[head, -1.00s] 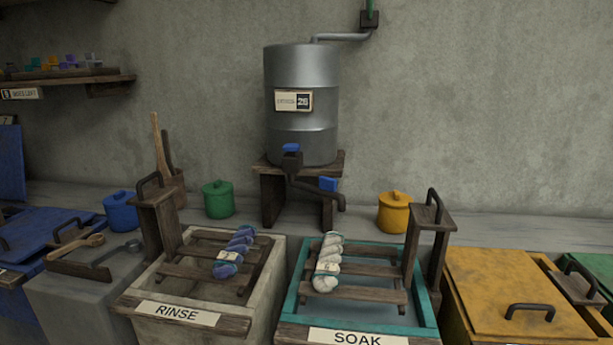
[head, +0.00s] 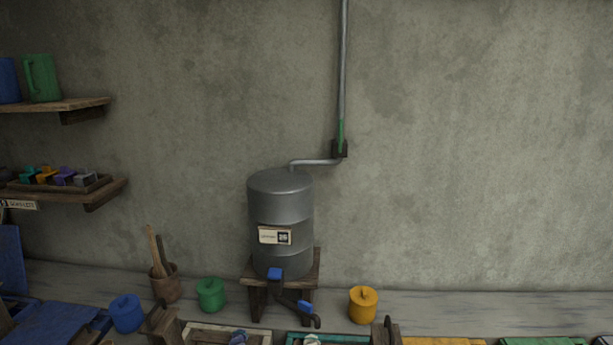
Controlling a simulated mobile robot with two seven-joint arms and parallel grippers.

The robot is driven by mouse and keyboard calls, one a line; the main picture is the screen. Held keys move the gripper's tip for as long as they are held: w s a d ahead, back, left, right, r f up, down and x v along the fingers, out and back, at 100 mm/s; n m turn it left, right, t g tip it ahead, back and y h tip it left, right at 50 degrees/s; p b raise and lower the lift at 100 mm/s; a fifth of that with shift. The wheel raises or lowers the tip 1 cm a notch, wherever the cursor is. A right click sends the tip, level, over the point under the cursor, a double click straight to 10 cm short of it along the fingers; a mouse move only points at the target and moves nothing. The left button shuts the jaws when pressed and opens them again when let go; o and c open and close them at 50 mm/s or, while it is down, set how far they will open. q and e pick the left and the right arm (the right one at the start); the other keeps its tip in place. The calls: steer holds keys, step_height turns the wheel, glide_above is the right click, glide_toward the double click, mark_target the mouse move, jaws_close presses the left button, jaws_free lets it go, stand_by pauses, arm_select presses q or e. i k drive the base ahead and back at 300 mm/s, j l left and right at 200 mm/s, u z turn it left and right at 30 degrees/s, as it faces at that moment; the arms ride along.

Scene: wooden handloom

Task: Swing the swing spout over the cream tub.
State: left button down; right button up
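The swing spout (head: 296,312) is a dark pipe below the grey metal drum (head: 281,220). It reaches right and forward, and its bent end sits at the back of the teal tub (head: 300,338), not over the cream tub. A blue handle (head: 305,306) sits on the spout, and a blue tap lever (head: 275,273) is above it. The cream tub (head: 205,328) is left of the teal tub. Only its back rim and the end of a blue skein (head: 237,337) show; the rest is cut off below. Neither gripper is in view.
The drum stands on a wooden stand (head: 256,284) against the wall. A dark upright post (head: 387,332) rises right of the teal tub. Shelves (head: 62,192) hang at the left.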

mark_target(304, 308)
steer(key=i+j+z, duration=0.15)
steer(key=i, duration=0.3)
steer(key=i+j+z, duration=0.2)
steer(key=i, duration=0.3)
steer(key=i+j+z, duration=0.15)
steer(key=i, duration=0.3)
steer(key=i+j+z, duration=0.2)
steer(key=i, duration=0.25)
